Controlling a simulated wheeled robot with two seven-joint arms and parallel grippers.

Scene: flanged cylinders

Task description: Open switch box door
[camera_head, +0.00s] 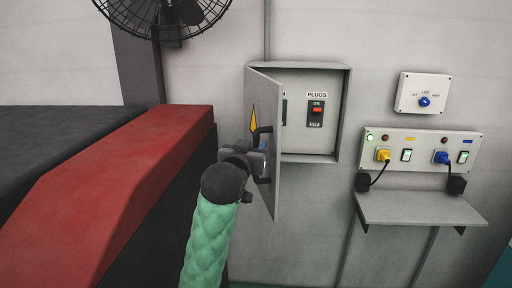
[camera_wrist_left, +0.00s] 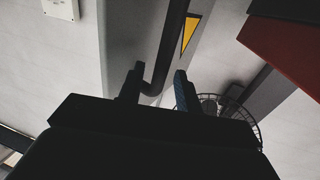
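The grey switch box (camera_head: 343,115) is mounted on the wall in the head view. Its door (camera_head: 273,190) stands swung open to the left, baring a panel with a PLUGS switch (camera_head: 316,112). The door's outer face carries a yellow warning triangle (camera_head: 253,120) and a dark bar handle (camera_head: 262,130). My left gripper (camera_head: 258,158) is at this handle. In the left wrist view, its fingers (camera_wrist_left: 157,82) are apart, with the handle's bent end (camera_wrist_left: 152,90) between them, nearer the left finger; a gap shows on the right. My right gripper is out of view.
A red-edged dark block (camera_head: 130,150) stands at left, close to my left arm. A wall fan (camera_head: 165,12) hangs above it. Right of the box are a dial box (camera_head: 408,100), a plug panel (camera_head: 425,142) and a shelf (camera_head: 420,209).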

